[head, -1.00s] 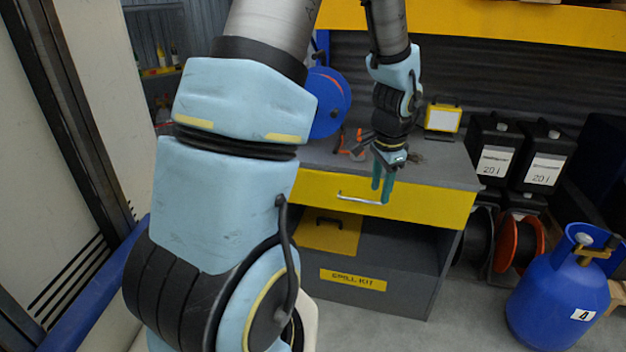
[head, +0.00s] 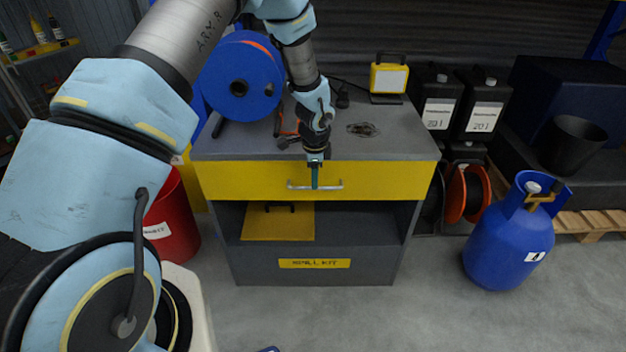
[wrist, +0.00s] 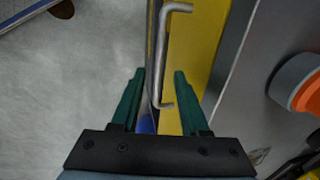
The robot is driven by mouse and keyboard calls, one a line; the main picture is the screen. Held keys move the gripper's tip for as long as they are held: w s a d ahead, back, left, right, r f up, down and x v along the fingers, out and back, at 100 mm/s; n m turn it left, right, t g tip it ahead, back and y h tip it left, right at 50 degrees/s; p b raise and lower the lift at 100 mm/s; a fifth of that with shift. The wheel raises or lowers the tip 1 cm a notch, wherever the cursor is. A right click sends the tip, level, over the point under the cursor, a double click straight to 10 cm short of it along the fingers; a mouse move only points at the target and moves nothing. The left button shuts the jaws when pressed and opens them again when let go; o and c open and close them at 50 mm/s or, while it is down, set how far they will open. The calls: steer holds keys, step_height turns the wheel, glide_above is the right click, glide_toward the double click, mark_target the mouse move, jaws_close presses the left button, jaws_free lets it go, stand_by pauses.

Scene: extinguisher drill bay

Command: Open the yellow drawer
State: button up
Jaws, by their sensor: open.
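The yellow drawer (head: 390,180) sits under the grey top of a workbench and looks closed. Its silver bar handle (head: 330,187) runs level across the front. My gripper (head: 315,186) points down at the middle of the handle. In the wrist view the green fingers of my gripper (wrist: 158,88) are apart, with the bar handle (wrist: 168,20) and the top edge of the yellow drawer front (wrist: 205,35) showing between and beyond them. I cannot tell whether a finger touches the handle.
A blue hose reel (head: 240,85) and a yellow lamp (head: 388,76) stand on the bench. A blue gas cylinder (head: 505,240) stands right, a red bin (head: 172,220) left. Floor in front is clear.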

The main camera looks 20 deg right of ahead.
steer(key=shift+w+d+f, duration=0.1)
steer(key=shift+f, duration=0.7)
steer(key=shift+w+d+f, duration=0.1)
steer(key=shift+f, duration=0.65)
steer(key=shift+s, duration=0.1)
jaws_close()
